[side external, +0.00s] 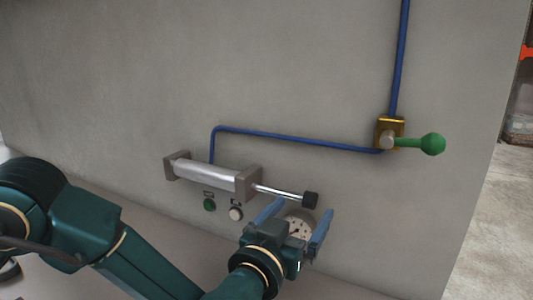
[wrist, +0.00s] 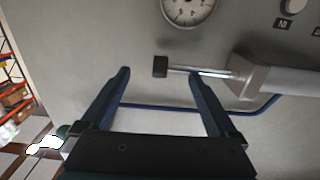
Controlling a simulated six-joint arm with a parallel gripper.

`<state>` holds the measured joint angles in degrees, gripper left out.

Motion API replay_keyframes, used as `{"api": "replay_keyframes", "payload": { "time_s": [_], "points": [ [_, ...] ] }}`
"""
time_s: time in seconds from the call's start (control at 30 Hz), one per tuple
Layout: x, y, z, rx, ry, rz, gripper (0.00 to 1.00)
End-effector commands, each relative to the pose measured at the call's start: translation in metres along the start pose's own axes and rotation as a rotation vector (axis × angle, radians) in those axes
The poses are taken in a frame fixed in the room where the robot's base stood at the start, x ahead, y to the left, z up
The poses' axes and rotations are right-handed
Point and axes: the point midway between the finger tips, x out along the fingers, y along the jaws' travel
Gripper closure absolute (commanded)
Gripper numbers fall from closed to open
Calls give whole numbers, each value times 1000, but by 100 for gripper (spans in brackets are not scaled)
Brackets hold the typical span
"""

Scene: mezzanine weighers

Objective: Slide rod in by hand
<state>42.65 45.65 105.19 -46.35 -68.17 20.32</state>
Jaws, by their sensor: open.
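A grey pneumatic cylinder (side external: 207,177) is fixed to the wall, and its thin bright rod (side external: 277,192) sticks out to the right. The rod ends in a black cap (side external: 310,199). In the wrist view the cap (wrist: 160,67) appears between my fingertips, and the rod (wrist: 210,72) runs right into the cylinder (wrist: 290,86). My gripper (side external: 306,207) is open and empty, just below and in front of the cap in the side view. In the wrist view my gripper (wrist: 160,73) has one fingertip overlapping the rod; I cannot tell whether they touch.
A round dial gauge (side external: 299,228) is on the wall behind my fingers. A green button (side external: 209,205) and a white button (side external: 236,214) sit under the cylinder. A blue pipe (side external: 300,138) leads to a brass valve (side external: 390,124) with a green lever (side external: 432,144).

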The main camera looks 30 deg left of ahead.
Motion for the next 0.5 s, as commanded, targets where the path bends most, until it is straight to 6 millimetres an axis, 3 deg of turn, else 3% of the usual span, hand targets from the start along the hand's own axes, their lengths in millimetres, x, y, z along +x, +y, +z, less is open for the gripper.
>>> {"api": "replay_keyframes", "payload": {
  "time_s": [0.17, 0.5],
  "points": [
    [7, 0, 1, 5, 15, -12, 6],
    [40, 0, 1, 5, 13, -10, 6]
  ]
}}
